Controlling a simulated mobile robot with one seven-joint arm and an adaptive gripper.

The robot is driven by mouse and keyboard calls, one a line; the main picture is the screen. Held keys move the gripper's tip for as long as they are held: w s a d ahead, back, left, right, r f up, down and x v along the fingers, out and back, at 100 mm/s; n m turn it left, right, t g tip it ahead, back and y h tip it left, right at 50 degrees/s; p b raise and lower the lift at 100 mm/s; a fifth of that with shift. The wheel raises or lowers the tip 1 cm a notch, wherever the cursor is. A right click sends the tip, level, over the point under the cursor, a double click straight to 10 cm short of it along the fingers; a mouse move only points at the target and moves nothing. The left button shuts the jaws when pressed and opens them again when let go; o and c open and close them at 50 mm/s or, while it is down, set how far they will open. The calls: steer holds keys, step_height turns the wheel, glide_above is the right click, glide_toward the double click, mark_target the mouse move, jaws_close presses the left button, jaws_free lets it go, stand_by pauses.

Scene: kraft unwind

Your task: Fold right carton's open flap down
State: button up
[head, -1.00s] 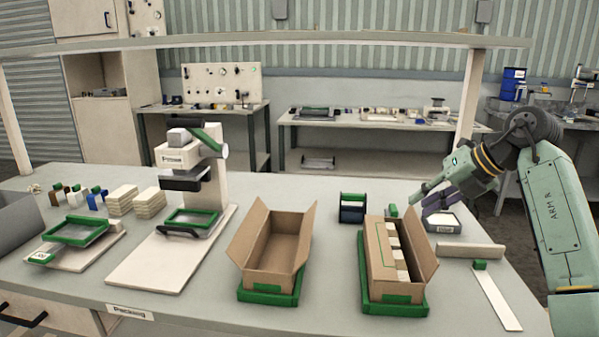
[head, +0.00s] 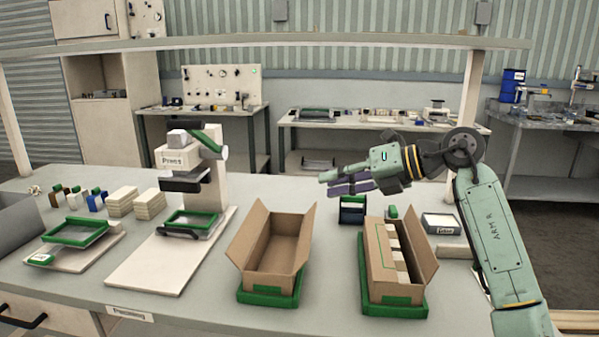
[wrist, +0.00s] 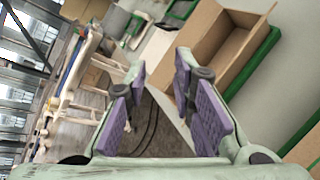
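The right carton (head: 388,285) stands in a green tray (head: 395,308) in the head view, with white blocks inside. Its left flap (head: 378,258) appears to lie over part of the contents. Its right flap (head: 426,250) stands up and leans outward. My gripper (head: 326,182) is in the air behind and above the cartons, pointing left, clear of the right carton. In the wrist view my gripper (wrist: 160,68) has its purple-padded fingers apart with nothing between them. An open, empty-looking carton (wrist: 215,42) shows beyond the right finger there.
The left carton (head: 270,257) stands open and empty in its own green tray (head: 268,298). A press (head: 205,170) is farther left. The bench between the two cartons is clear.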

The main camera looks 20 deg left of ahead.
steer(key=s+a+r+n+g+y, duration=0.2)
steer(key=s+a+r+g, duration=0.1)
steer(key=s+a, duration=0.2)
steer(key=shift+s+a+r, duration=0.15)
steer(key=shift+s, duration=0.4)
steer(key=m+t+h, duration=0.7)
steer(key=m+h, duration=0.1)
steer(key=h, duration=0.3)
glide_toward(423, 230)
steer(key=p+x, duration=0.3)
steer(key=x, duration=0.7)
steer(key=shift+w+f, duration=0.2)
steer(key=shift+f, duration=0.05)
jaws_close()
